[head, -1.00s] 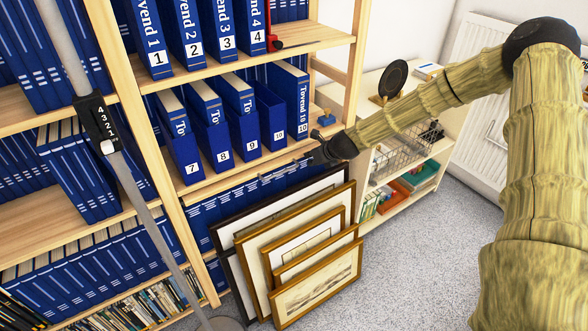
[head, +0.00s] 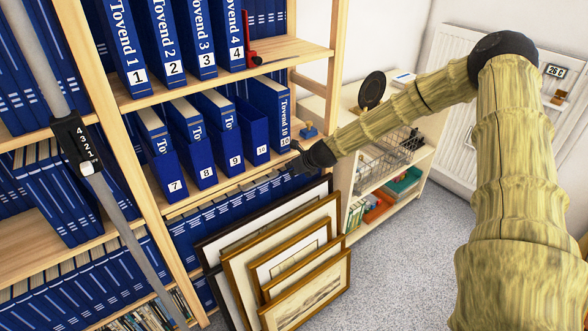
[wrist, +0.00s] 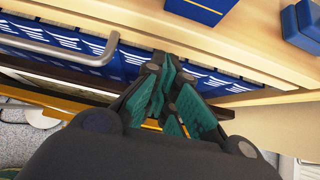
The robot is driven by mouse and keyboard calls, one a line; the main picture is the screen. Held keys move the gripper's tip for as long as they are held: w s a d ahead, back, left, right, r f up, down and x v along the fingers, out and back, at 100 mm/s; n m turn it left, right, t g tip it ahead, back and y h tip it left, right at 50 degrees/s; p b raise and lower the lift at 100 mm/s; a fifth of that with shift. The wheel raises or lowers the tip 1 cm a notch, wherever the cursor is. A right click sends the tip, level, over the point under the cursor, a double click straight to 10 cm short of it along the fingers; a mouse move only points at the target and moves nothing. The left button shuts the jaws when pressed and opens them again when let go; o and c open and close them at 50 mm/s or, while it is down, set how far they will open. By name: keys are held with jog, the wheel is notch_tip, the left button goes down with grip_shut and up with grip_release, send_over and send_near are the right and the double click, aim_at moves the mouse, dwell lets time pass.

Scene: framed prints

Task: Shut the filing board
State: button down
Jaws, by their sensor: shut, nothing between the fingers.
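The filing board looks to be the light wooden board (head: 195,197) at the level under the binders numbered 7 to 10. Its wooden edge (wrist: 110,14) crosses the top of the wrist view. A grey bar handle (head: 258,181) runs along its front, and the handle also shows at left in the wrist view (wrist: 60,50). My gripper (head: 292,166) is at the right end of the board's front, close to the handle's right end. Its teal-padded fingers (wrist: 170,95) are shut and empty, just below the wooden edge. Whether they touch the board cannot be told.
Framed prints (head: 290,265) lean against the lower shelves, below my gripper. A low white shelf unit (head: 365,190) with a wire basket (head: 385,152) stands to the right. A grey pole (head: 115,205) crosses the left. Carpet (head: 400,265) is clear at lower right.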

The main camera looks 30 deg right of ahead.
jog(key=s+f+v, duration=0.1)
jog(key=v, duration=1.1)
jog(key=shift+s+f, duration=0.35)
jog(key=shift+s, duration=0.05)
jog(key=shift+d, duration=0.15)
jog(key=s+a+f+n+g+h+p, duration=0.1)
jog(key=s+a+f+n+g, duration=0.1)
jog(key=s+a+f+n, duration=0.6)
jog(key=s+a+f+n+g+p, duration=0.1)
jog(key=s+a+f+n+g, duration=0.3)
jog(key=s+f+n, duration=0.5)
jog(key=s+a+f+n+g, duration=0.1)
jog(key=s+a+f+n, duration=0.1)
jog(key=s+n, duration=0.3)
jog(key=s+a+f+n+g+p, duration=0.1)
jog(key=s+a+f+n, duration=0.2)
jog(key=s, duration=1)
jog(key=s+a+f+n, duration=0.3)
jog(key=s+n, duration=0.5)
jog(key=s, duration=0.1)
jog(key=shift+s+a+f+n+g, duration=0.2)
jog(key=shift+s+a+n+g, duration=0.1)
jog(key=shift+a+g, duration=0.1)
